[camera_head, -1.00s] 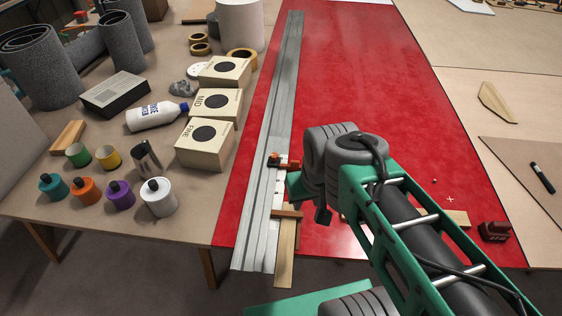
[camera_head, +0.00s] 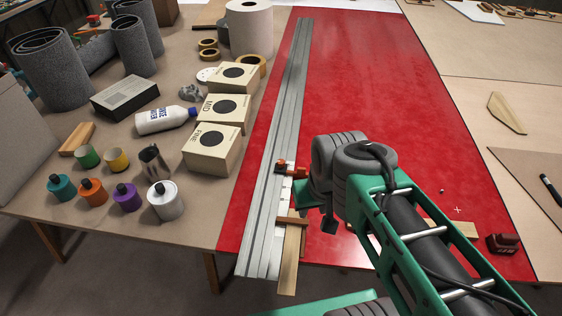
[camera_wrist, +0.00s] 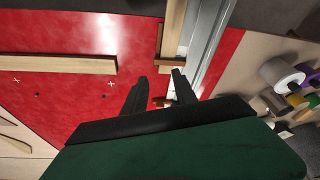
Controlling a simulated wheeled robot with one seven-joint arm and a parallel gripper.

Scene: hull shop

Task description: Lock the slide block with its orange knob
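A silver rail (camera_head: 275,145) lies lengthwise on the red table top, and also shows in the wrist view (camera_wrist: 213,35). A small dark and orange-red piece (camera_head: 282,165), apparently the slide block with its knob, sits on the rail. Block and knob are hard to tell apart at this size. My gripper (camera_wrist: 159,83) is open, its two black fingers spread, just right of the rail in the head view. A small reddish-orange bit (camera_wrist: 159,101) shows between the fingers in the wrist view, mostly hidden. I cannot tell whether anything touches it.
A wooden strip (camera_head: 290,262) with a brown crosspiece (camera_head: 291,220) lies along the rail's near end. A pale wood bar (camera_wrist: 60,64) and a dark red tool (camera_head: 503,244) lie to the right. Boxes, bottles and jars crowd the left table. The far red surface is clear.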

